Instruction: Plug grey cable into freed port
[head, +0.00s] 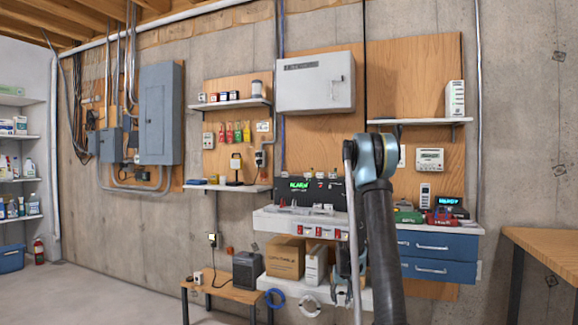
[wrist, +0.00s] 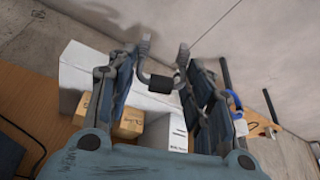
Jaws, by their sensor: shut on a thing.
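My gripper (wrist: 164,52) is shut on a small dark piece (wrist: 163,84) with a thin grey curved length beside it; whether this is the grey cable's plug I cannot tell. In the head view my gripper (head: 343,272) is low, in front of the lower shelf, partly hidden by my arm. A white or pale grey cable coil (head: 308,306) and a blue coil (head: 273,298) hang at that shelf's front edge. A black unit with green lit text (head: 305,190) stands on the bench above a strip with several red-marked sockets (head: 315,232). Which port is free is too small to tell.
A cardboard box (head: 284,258) and a white box (head: 316,265) stand on the lower shelf (head: 325,296). Blue drawers (head: 432,245) are at right. A wooden table (head: 545,240) is far right. A small wooden table (head: 222,287) stands at left. Open floor lies further left.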

